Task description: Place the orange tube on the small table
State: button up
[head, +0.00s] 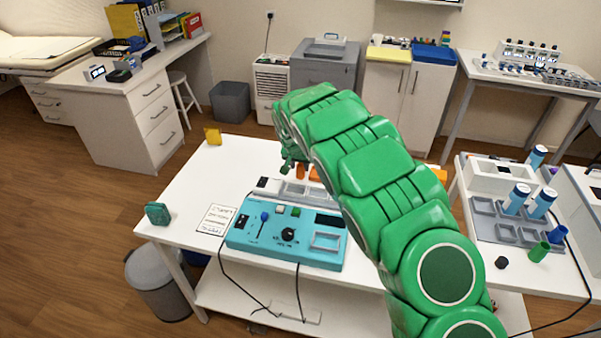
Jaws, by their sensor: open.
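My green arm reaches across the white table (185,200) in the middle. My gripper (293,167) is small in the head view at the arm's far end, low over the table's back part, and is open. An orange thing (314,174) shows just right of the gripper, partly hidden by my arm. Another orange piece (438,173) shows on the other side of the arm. I cannot tell which is the orange tube, or whether they are one thing. A side table (515,278) at the right holds other tubes; I cannot tell whether it is the small table.
A teal control box (250,236) with knobs and cables stands in front of the gripper. A grey tray (485,232), several blue tubes (541,203) and a green tube (539,251) are at the right. A bin (158,282) stands on the floor at left.

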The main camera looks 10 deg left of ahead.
jog(key=shift+w+f, duration=0.5)
jog(key=shift+f, duration=0.15)
jog(key=shift+x, duration=1.25)
jog(key=c, duration=0.7)
jog(key=shift+r, duration=1.8)
jog(key=shift+s+d+r, duration=0.2)
jog(key=shift+s+r, duration=0.2)
jog(key=shift+s, duration=0.05)
jog(key=shift+s+d+r, duration=0.9)
jog(key=shift+s+r, duration=0.55)
jog(key=shift+s, duration=0.5)
jog(key=shift+s+d+r, duration=0.9)
jog(key=shift+s+r, duration=0.55)
jog(key=shift+s, duration=0.55)
jog(key=shift+s+d+r, duration=0.9)
jog(key=shift+s+r, duration=0.55)
jog(key=shift+s, duration=0.5)
